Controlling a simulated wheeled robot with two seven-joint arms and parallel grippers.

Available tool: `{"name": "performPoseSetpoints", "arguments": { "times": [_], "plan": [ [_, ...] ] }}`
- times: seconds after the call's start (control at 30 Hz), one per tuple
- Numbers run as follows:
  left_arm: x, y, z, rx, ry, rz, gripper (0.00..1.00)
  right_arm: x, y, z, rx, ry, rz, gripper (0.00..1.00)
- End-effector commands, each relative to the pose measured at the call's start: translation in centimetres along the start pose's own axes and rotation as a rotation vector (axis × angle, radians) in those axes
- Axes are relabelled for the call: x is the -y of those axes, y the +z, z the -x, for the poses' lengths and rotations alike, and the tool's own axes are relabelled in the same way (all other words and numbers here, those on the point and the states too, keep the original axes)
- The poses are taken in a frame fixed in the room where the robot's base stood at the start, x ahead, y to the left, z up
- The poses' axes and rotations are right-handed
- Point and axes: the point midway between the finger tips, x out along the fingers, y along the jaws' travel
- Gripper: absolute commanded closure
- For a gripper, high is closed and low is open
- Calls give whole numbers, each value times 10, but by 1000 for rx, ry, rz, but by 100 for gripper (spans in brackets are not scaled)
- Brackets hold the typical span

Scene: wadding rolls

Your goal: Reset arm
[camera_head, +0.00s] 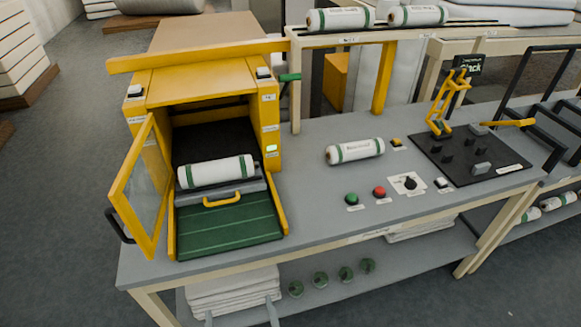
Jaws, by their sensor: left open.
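No gripper or arm of mine can be made out in the head view. A yellow machine (205,85) stands at the left of the workbench with its glazed door (142,187) swung open to the left. A white roll with green bands (215,171) lies on a grey tray with a yellow handle (222,200) in the machine's opening. A second such roll (355,151) lies on the bench in the middle, apart from the machine.
Green (351,199) and red (379,192) buttons and a black knob (409,183) sit near the bench's front edge. A black board (465,155) with a yellow clamp (449,105) is at the right. More rolls (340,19) lie on the upper shelf.

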Motion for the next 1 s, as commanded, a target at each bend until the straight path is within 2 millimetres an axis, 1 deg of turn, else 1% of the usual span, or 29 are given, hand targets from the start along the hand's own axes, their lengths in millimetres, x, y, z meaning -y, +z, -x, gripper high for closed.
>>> {"name": "performPoseSetpoints", "arguments": {
  "times": [0.1, 0.2, 0.37, 0.47, 0.57, 0.67, 0.7, 0.77, 0.8, 0.87, 0.9, 0.97, 1.0],
  "plan": [
    [8, -17, -2, 12, -40, -119, 0, 2, 7, 0, 8, -2, 0, 100],
    [15, -32, -3, 23, -76, -225, 0, 4, 9, 0, 11, -4, -1, 100],
    [26, -64, -5, 43, -147, -428, 0, 10, 2, 0, 3, -11, -4, 100],
    [34, -91, -5, 56, -202, -582, 0, 12, -1, 0, 0, -13, -5, 100],
    [40, -125, -5, 73, -274, -769, 0, 12, 2, 0, 3, -12, -5, 100],
    [44, -173, -2, 92, -372, -1011, 0, 10, 6, 0, 8, -10, -4, 100],
    [44, -197, 0, 101, -424, -1127, 0, 9, 7, 0, 9, -10, -3, 100],
    [40, -238, 6, 116, -516, -1315, 0, 8, 7, 0, 10, -8, -3, 100],
    [36, -266, 10, 128, -581, -1442, 0, 7, 8, 0, 10, -8, -2, 100],
    [25, -308, 19, 144, -688, -1623, 0, 6, 8, 0, 10, -6, -2, 100],
    [16, -336, 26, 158, -765, -1740, 0, 6, 8, 0, 10, -6, -2, 100],
    [-1, -377, 38, 179, -888, -1907, 0, 5, 8, 0, 11, -5, -1, 100],
    [-14, -403, 47, 195, -977, -2010, 0, 4, 8, 0, 11, -4, -1, 100]
  ]
}}
